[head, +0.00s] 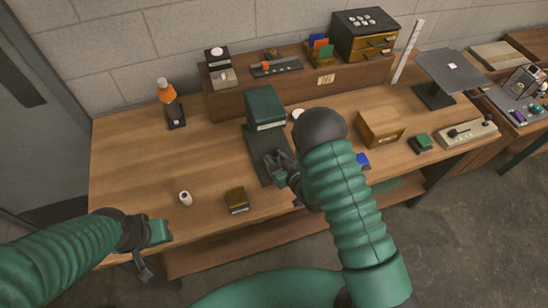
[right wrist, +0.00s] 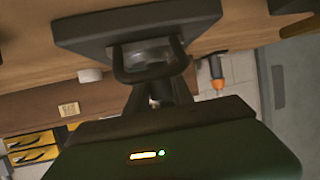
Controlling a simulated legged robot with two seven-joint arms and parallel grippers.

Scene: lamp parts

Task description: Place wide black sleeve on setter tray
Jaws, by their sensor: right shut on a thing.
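My right gripper (head: 279,168) is low over the black base plate of a green-headed device (head: 265,106), which I take for the setter. It is shut on a dark thing, taken as the wide black sleeve, barely distinguishable in the head view. In the right wrist view a dark rounded band (right wrist: 150,78) shows close to the black base plate (right wrist: 95,30); I cannot tell whether it touches. The device's green head with a small lit display (right wrist: 148,155) fills the bottom of that view. My left gripper (head: 143,262) hangs at the table's front left; its jaw opening is unclear.
A small white cylinder (head: 185,198) and a dark block (head: 237,201) stand at the front. A wooden box (head: 380,127) and a green block (head: 421,142) are to the right. The table's left part is mostly clear.

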